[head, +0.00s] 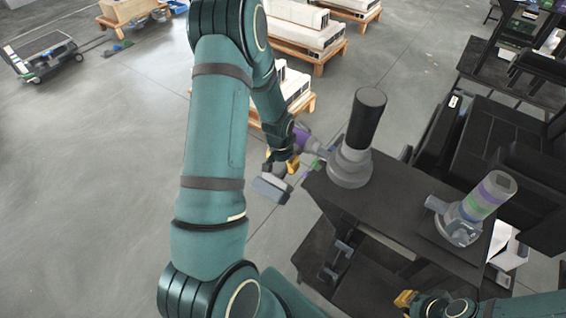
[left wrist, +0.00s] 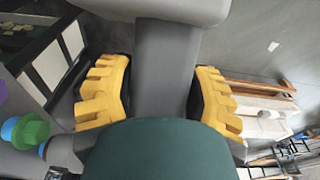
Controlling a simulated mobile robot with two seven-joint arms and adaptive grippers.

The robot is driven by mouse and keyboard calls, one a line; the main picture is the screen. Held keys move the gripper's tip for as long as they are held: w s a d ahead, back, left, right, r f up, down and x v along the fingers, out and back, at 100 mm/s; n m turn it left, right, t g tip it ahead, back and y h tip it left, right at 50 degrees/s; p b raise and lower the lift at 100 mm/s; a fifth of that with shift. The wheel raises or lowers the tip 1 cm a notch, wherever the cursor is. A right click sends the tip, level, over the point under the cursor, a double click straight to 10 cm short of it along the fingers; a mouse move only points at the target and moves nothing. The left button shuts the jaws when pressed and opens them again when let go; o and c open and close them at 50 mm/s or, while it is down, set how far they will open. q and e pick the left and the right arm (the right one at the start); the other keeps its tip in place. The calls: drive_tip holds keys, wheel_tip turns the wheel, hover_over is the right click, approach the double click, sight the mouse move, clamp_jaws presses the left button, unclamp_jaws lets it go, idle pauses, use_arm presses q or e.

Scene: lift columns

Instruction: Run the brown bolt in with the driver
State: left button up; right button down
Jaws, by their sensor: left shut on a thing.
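My left gripper (head: 281,163) is shut on the grey driver (head: 270,189), in front of the black table's left corner. In the left wrist view its yellow fingers (left wrist: 162,92) stand on both sides of the driver's grey grip (left wrist: 167,65), with a wide grey block at the grip's end. A grey lift column (head: 349,168) with a black top stands on the table near the driver. Purple and green parts beside it (left wrist: 30,131) show in the left wrist view. I cannot make out the brown bolt. My right gripper (head: 404,299) is at the bottom, partly cut off.
A second column unit (head: 465,222) with purple and green bands stands on the black table (head: 400,215) at right. Dark shelving and boxes (head: 490,130) crowd the right side. Pallets (head: 305,35) stand behind. The floor at left is open, with a cart (head: 42,60) far off.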

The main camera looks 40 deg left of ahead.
use_arm(q)
drive_tip(key=shift+w+d+b, duration=0.15)
drive_tip(key=shift+d+b, duration=0.15)
drive_tip(key=shift+d, duration=0.2)
idle(1.1)
drive_tip(key=shift+s+a+b, duration=0.15)
drive_tip(key=shift+a, duration=1.15)
drive_tip(key=shift+s+a+b, duration=0.15)
drive_tip(key=shift+a, duration=1.15)
drive_tip(key=a, duration=0.4)
drive_tip(key=shift+s, duration=0.2)
